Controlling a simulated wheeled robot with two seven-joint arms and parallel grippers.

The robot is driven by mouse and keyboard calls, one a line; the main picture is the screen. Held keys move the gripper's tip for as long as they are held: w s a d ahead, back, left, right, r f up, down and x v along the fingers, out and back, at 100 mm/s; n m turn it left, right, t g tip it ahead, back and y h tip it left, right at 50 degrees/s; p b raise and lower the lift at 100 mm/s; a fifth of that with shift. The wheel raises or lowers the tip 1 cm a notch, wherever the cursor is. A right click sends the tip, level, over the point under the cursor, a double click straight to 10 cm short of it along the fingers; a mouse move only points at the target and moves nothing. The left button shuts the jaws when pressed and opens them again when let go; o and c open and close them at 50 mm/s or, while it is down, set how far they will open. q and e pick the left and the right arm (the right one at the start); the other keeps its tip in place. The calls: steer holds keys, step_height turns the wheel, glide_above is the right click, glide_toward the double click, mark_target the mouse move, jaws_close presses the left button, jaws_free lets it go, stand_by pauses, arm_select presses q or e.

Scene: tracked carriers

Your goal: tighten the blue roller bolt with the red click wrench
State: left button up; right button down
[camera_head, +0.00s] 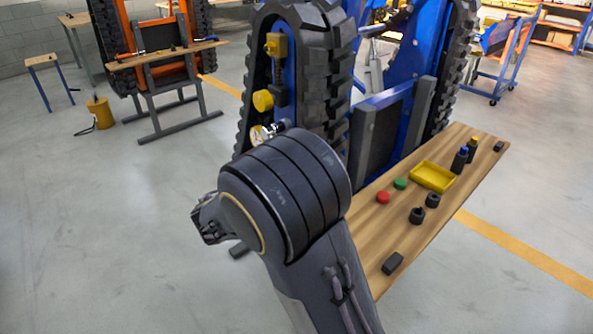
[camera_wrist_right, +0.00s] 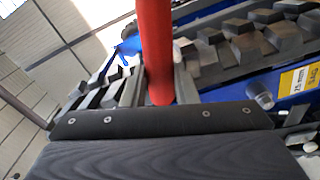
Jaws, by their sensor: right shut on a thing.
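The red click wrench (camera_wrist_right: 155,50) shows in the right wrist view as a red bar rising from my right gripper (camera_wrist_right: 160,112). My right gripper is shut on it; the wrench's working end is out of view. The blue tracked carrier (camera_head: 404,55) stands ahead in the head view, behind my right arm. In the right wrist view a grey bolt-like stud (camera_wrist_right: 261,96) sits on its blue frame, right of the wrench and apart from it. I cannot tell whether this is the roller bolt. My left gripper is not in view.
A wooden bench (camera_head: 440,222) at right holds a yellow tray (camera_head: 433,177), red and green buttons and several small dark parts. A gauge (camera_head: 260,134) and yellow cap (camera_head: 263,100) are by the near track. An orange carrier (camera_head: 150,35) stands behind left.

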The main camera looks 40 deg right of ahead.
steer(key=shift+r, duration=0.1)
steer(key=shift+s+r+n+p, duration=0.15)
steer(key=shift+r+n+p, duration=0.4)
steer(key=shift+p, duration=0.6)
steer(key=shift+r, duration=0.15)
steer(key=shift+s+r+n+p, duration=0.1)
steer(key=shift+r+n+p, duration=0.5)
steer(key=shift+p, duration=0.6)
steer(key=shift+w+r+n+p, duration=0.15)
steer(key=shift+r+n+p, duration=1.1)
steer(key=shift+p, duration=1.05)
steer(key=shift+w+r+n+p, duration=0.1)
steer(key=shift+r+n+p, duration=1.1)
steer(key=shift+p, duration=1.05)
steer(key=shift+r, duration=0.25)
steer(key=shift+w+r+n+p, duration=0.3)
steer(key=shift+r+p, duration=0.2)
steer(key=shift+p, duration=0.55)
